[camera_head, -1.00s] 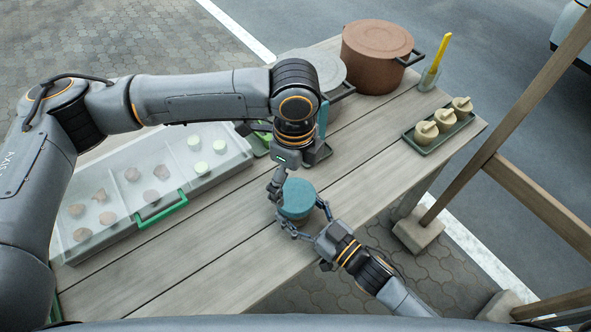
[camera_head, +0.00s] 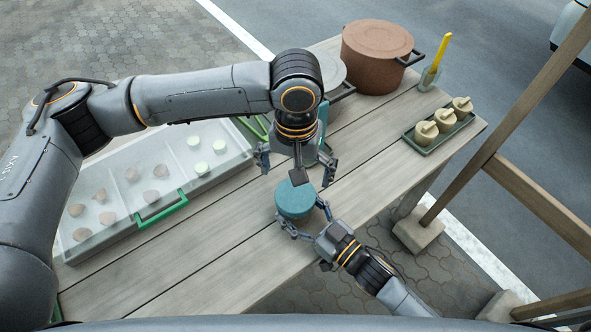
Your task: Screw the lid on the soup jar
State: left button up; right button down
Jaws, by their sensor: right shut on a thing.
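The soup jar (camera_head: 296,212) stands near the table's front edge, topped by a round teal lid (camera_head: 293,199). The lid sits on top of the jar; I cannot tell how tightly. My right gripper (camera_head: 303,213) comes from the lower right and is shut on the jar, a finger on either side below the lid. My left gripper (camera_head: 297,174) is above and just behind the lid, pointing down. Its fingers are spread wide and hold nothing. Its palm hides part of the lid's far edge.
A clear-lidded case (camera_head: 145,190) with green handles lies at left. A brown pot (camera_head: 375,58) and a grey pot (camera_head: 328,70) stand at the back. A green tray (camera_head: 427,147) holds pale jars near a cup with a yellow utensil (camera_head: 436,60). The front-left planks are bare.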

aim_at(295, 195)
pick_arm(q)
jog(key=shift+n, duration=0.5)
jog(key=shift+f, duration=4)
